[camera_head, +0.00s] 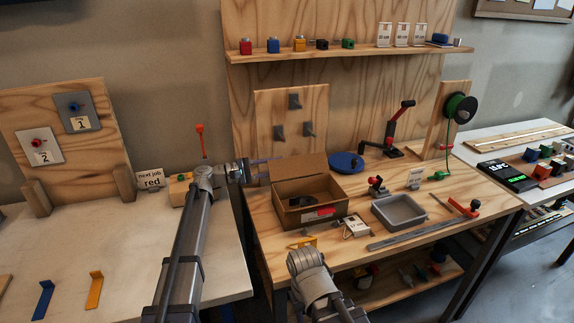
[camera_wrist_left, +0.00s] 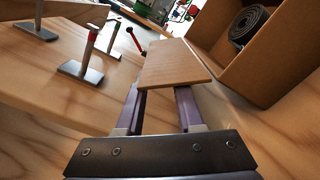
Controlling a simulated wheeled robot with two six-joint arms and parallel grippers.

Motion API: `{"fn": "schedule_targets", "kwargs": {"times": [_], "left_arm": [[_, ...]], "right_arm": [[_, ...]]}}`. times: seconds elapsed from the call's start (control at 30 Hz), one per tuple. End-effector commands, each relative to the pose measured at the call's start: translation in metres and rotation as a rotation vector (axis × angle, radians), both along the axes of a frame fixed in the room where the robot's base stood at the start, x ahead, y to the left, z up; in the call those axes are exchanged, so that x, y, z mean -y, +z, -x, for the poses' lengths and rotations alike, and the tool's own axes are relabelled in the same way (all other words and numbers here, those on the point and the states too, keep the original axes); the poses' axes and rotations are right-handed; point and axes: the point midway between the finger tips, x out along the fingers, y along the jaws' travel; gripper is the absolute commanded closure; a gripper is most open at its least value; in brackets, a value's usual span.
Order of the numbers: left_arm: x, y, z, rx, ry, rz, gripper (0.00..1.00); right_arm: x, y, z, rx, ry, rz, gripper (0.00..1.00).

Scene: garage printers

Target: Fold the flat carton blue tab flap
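The open carton (camera_head: 285,214) stands on the wooden workbench, with a tall back panel (camera_head: 298,167) raised and a red mark (camera_head: 320,212) on its front. A dark coil (camera_wrist_left: 248,24) lies inside the carton (camera_wrist_left: 275,80) in the left wrist view. My left gripper (camera_head: 268,169) is at the carton's back left, fingers pointing right. In the left wrist view its two purple fingers are apart, and a flat brown flap (camera_wrist_left: 175,64) covers their tips; I cannot tell whether they touch it. No blue tab is distinguishable. My right gripper's fingers do not show; only my right arm is at the bottom.
A grey tray (camera_head: 399,211), a blue disc (camera_head: 346,162) and a white tag (camera_head: 355,226) are on the bench near the carton. A metal ruler (camera_head: 410,236) lies along the front. Metal stands (camera_wrist_left: 80,68) with upright pegs appear beside the fingers.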

Motion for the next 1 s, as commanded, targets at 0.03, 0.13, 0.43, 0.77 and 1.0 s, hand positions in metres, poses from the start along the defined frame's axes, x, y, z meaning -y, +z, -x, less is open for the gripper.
{"fn": "schedule_targets", "kwargs": {"times": [0.03,0.13,0.43,0.77,1.0], "left_arm": [[0.009,0.0,-0.003,0.0,-0.001,0.0,0.64],[0.022,0.0,-0.007,0.0,-0.001,0.0,0.64],[0.039,0.0,-0.013,0.001,0.0,0.0,0.64],[0.039,0.0,-0.013,0.001,0.001,0.0,0.73],[0.039,0.0,-0.013,0.001,0.001,0.0,1.0]], "right_arm": [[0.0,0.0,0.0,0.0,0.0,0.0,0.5],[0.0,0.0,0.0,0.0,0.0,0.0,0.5],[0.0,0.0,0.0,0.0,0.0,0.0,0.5],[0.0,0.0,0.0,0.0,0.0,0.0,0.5],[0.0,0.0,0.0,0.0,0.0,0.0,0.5]]}}
